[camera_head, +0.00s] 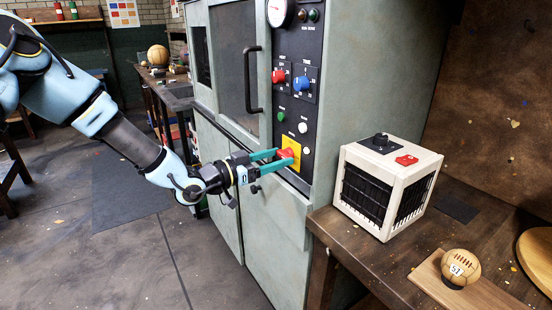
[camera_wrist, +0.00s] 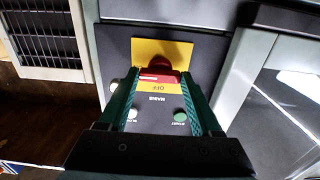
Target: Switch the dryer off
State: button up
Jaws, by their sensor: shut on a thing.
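The dryer (camera_head: 376,70) is a large grey-green cabinet with a windowed door and a dark control panel (camera_head: 308,104). A red mains switch (camera_head: 286,153) sits on a yellow plate (camera_head: 291,168) low on the panel. In the wrist view the red switch (camera_wrist: 158,63) is between my green fingers, with "OFF" and "MAINS" lettering near it. My gripper (camera_head: 277,158) is shut on the red switch, one finger on each side of it. The fingers hide the switch's sides.
A green button (camera_head: 281,116) and white buttons (camera_head: 303,128) are close to the switch. A cream heater box (camera_head: 388,184) and a numbered ball (camera_head: 460,267) stand on the wooden bench at right. Open floor (camera_head: 130,250) lies at left.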

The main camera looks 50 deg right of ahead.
jog(key=c, duration=0.6)
jog(key=n, duration=0.4)
jog(key=shift+n, duration=0.4)
jog(key=n, duration=0.4)
jog(key=shift+n, duration=0.3)
jog(key=n, duration=0.4)
jog(key=shift+n, duration=2.2)
